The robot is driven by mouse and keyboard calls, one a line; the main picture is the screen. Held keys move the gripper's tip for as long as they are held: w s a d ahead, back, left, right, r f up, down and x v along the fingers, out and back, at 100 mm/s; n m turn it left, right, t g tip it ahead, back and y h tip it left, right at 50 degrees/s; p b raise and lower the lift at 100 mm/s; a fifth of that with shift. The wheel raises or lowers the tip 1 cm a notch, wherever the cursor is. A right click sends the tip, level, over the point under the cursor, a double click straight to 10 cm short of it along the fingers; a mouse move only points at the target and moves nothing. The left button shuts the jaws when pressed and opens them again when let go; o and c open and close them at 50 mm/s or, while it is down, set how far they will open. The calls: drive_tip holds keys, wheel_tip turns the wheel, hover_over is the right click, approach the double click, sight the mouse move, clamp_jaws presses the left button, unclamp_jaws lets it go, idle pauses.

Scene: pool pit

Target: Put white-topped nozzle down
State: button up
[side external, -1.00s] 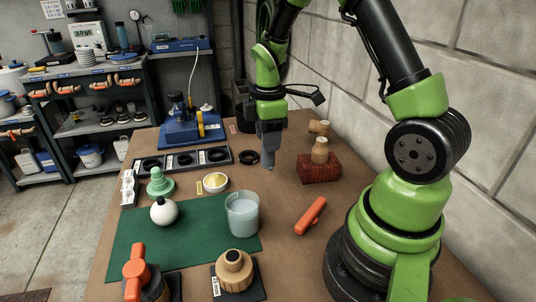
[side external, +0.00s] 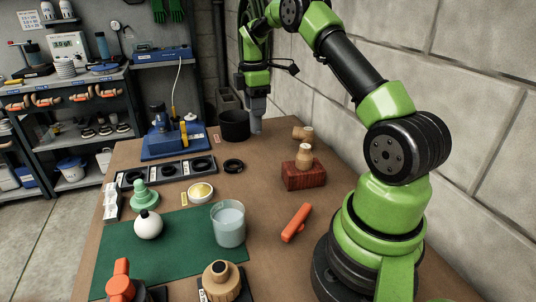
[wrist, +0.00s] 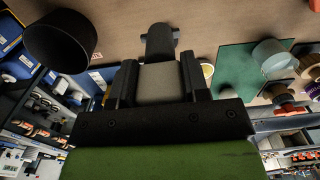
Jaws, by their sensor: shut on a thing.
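My gripper (side external: 258,108) is at the far end of the bench, pointing down, just right of the black pot (side external: 234,126). It is shut on a grey piece, which I take to be the nozzle (side external: 256,125). In the wrist view the fingers (wrist: 158,84) close on either side of a pale grey block, with a darker grey winged part (wrist: 160,42) beyond it. A white top is not clearly visible. The nozzle's lower end looks close to the bench top (side external: 262,185); I cannot tell whether it touches.
A blue pump unit (side external: 172,142) stands left of the pot. Nearer are a cup (side external: 228,225), a green mat (side external: 180,245) and an orange tool (side external: 297,222). The wall closes the right side.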

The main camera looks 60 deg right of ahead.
drive_tip(key=d, duration=0.6)
drive_tip(key=f, duration=1)
drive_tip(key=shift+s+d, duration=0.2)
drive_tip(key=shift+s, duration=0.15)
drive_tip(key=shift+f, duration=0.15)
drive_tip(key=o, duration=1.1)
